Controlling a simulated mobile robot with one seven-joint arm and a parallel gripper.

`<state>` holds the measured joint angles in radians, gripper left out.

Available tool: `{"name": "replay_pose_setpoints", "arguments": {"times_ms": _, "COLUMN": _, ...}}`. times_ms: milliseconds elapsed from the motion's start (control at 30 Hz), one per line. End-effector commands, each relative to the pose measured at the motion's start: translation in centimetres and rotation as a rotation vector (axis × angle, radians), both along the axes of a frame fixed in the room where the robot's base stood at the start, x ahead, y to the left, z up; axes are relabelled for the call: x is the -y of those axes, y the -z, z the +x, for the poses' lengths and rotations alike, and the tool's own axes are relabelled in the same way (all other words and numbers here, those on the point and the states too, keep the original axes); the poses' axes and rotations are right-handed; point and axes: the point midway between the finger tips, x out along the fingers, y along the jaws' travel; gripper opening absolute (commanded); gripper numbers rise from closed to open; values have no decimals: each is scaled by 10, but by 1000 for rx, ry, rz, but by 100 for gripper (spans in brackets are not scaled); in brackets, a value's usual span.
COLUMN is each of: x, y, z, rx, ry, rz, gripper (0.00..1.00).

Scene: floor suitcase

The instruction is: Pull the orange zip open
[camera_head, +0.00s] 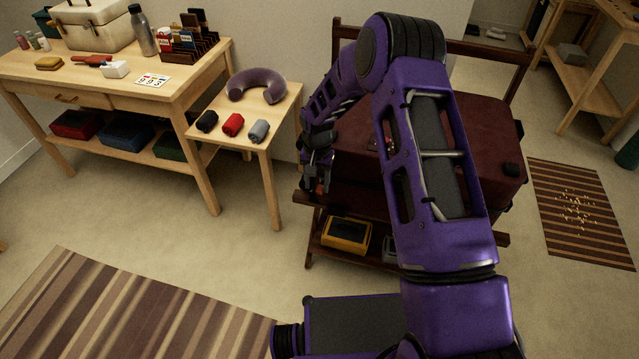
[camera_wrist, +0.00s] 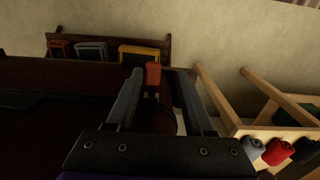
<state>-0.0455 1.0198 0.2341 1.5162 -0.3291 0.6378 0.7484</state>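The dark maroon suitcase (camera_head: 485,135) lies shut on a wooden rack, partly hidden behind my purple arm. Its dark side fills the left of the wrist view (camera_wrist: 60,80). The orange zip pull (camera_wrist: 153,74) shows in the wrist view between my fingertips, nearer the left finger. My gripper (camera_wrist: 160,80) is open, with a visible gap between the pull and the right finger. Contact with the pull cannot be told.
The rack (camera_head: 310,200) has a lower shelf with a yellow box (camera_head: 346,234). A small side table (camera_head: 268,128) with a neck pillow (camera_head: 257,85) and rolled items stands close to the left. A striped rug (camera_head: 130,310) lies in front on open floor.

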Motion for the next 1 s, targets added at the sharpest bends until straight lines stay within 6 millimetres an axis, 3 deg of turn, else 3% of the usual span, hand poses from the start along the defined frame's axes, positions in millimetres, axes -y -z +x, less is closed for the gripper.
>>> {"name": "replay_pose_setpoints", "arguments": {"times_ms": 367, "x": 3, "y": -9, "z": -1, "rx": -2, "ry": 1, "rz": -4, "gripper": 55}}
{"name": "replay_pose_setpoints", "arguments": {"times_ms": 1000, "x": 2, "y": -149, "z": -1, "rx": 0, "ry": 1, "rz": -3, "gripper": 55}}
